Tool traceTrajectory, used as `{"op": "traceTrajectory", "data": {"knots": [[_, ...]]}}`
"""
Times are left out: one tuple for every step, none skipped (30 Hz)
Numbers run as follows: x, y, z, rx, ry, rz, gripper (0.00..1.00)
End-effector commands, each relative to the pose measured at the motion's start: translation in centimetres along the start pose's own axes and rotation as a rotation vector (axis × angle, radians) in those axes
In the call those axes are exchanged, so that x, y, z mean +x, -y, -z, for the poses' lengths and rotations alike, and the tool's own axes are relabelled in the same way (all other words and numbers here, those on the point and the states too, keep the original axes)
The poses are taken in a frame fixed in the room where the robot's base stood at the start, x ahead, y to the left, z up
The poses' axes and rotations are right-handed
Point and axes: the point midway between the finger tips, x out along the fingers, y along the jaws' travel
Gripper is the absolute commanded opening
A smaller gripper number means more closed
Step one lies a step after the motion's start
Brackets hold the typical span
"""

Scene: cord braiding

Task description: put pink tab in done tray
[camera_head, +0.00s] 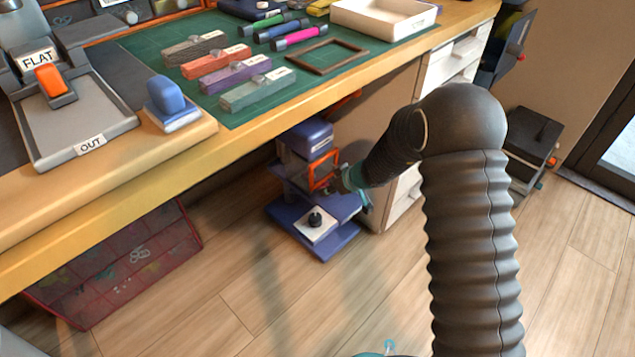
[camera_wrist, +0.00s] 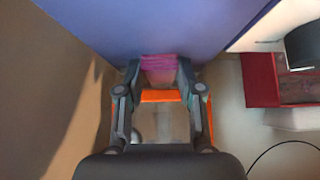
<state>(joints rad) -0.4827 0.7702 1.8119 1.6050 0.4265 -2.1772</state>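In the wrist view, a pink tab (camera_wrist: 160,64) lies between my fingertips, against a blue surface. My gripper (camera_wrist: 159,76) has a finger at each side of the tab and appears shut on it, with no clear gap. In the head view, my gripper (camera_head: 338,184) is below the bench edge, beside a blue stand (camera_head: 312,235). The tab cannot be made out there. A cream open tray (camera_head: 385,28) stands on the bench at the back; no label saying done is readable on it.
An orange frame (camera_head: 323,171) is right beside my gripper. A white drawer unit (camera_head: 400,197) stands to the right of the stand. The green mat (camera_head: 290,98) above holds several coloured blocks and pens. A dark red panel (camera_head: 125,265) leans under the bench. The front floor is clear.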

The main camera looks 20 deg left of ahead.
Motion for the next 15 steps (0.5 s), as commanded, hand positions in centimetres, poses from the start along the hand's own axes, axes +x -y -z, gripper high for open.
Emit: {"op": "traceTrajectory", "data": {"knots": [[0.1,0.0,-0.1,0.000,0.002,0.001,0.14],[0.1,0.0,-0.1,0.000,0.002,0.001,0.14],[0.1,0.0,-0.1,0.001,0.002,0.001,0.14],[0.1,0.0,-0.1,0.001,0.002,0.001,0.14],[0.1,0.0,-0.1,0.001,0.002,0.001,0.10],[0.0,0.0,-0.2,0.001,0.002,0.001,0.10],[0.0,0.0,-0.3,0.001,0.002,0.000,0.10],[-0.1,0.0,-0.4,0.002,0.003,0.000,0.10],[-0.2,0.0,-0.5,0.003,0.003,0.000,0.10],[-0.4,0.0,-0.7,0.003,0.003,0.000,0.10],[-0.5,0.0,-0.8,0.003,0.003,0.000,0.10],[-0.6,0.0,-1.0,0.003,0.004,0.000,0.10],[-0.8,0.0,-1.2,0.003,0.004,0.000,0.10],[-0.9,0.0,-1.4,0.003,0.005,0.001,0.10],[-1.0,0.0,-1.5,0.003,0.005,0.001,0.10]]}}
